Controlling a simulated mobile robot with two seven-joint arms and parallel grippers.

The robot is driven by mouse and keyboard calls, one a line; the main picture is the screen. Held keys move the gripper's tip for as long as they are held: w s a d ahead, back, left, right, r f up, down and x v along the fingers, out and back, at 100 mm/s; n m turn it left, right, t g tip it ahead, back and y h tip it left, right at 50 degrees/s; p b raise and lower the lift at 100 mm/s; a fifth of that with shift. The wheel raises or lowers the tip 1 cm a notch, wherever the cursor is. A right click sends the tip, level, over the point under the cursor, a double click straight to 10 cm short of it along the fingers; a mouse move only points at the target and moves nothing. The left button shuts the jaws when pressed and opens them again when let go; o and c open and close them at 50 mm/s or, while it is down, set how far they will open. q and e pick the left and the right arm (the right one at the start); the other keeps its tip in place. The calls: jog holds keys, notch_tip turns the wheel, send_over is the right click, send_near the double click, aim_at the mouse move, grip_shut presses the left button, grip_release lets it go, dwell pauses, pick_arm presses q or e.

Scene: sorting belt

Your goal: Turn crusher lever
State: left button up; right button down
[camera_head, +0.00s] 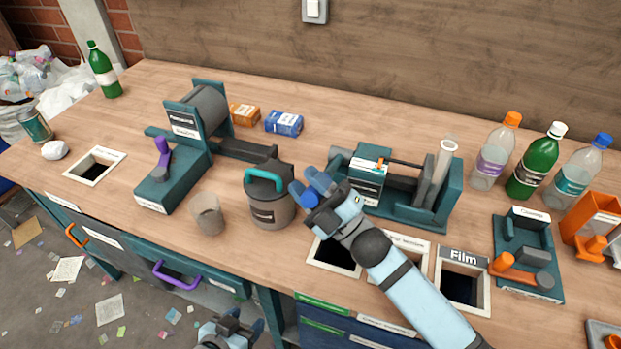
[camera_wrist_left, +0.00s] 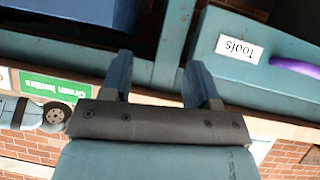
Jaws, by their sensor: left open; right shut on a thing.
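A teal device (camera_head: 524,235) with an orange lever (camera_head: 518,275) stands at the right; its small label is hard to read. I cannot tell which is the crusher. My right gripper (camera_head: 312,188) is shut at the left end of the middle machine, beside the grey lidded pot (camera_head: 272,210); what it grips is hidden. My left gripper (camera_head: 245,326) is low in front of the bench. In the left wrist view (camera_wrist_left: 158,75) its fingers are apart and empty, facing the cabinet front.
Another teal machine (camera_head: 172,190) with a purple handle stands at the left. A beaker (camera_head: 207,214) is near the front edge. Square openings, including the Film opening (camera_head: 462,285), line the bench front. Bottles (camera_head: 492,155) stand at the right. A Tools drawer (camera_wrist_left: 245,65) is near my left gripper.

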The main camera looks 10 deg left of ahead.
jog(key=shift+s+f+n, duration=0.1)
jog(key=shift+f+n, duration=0.3)
jog(key=shift+f, duration=0.05)
jog(key=shift+g, duration=0.3)
jog(key=c, duration=0.8)
grip_release()
jog(key=v, duration=0.3)
jog(key=shift+f+b, duration=0.1)
jog(key=shift+b, duration=0.25)
jog(key=s+d, duration=0.1)
jog(key=d, duration=0.2)
jog(key=s+d, duration=0.2)
jog(key=d, duration=0.2)
jog(key=s+d, duration=0.2)
jog(key=d, duration=0.2)
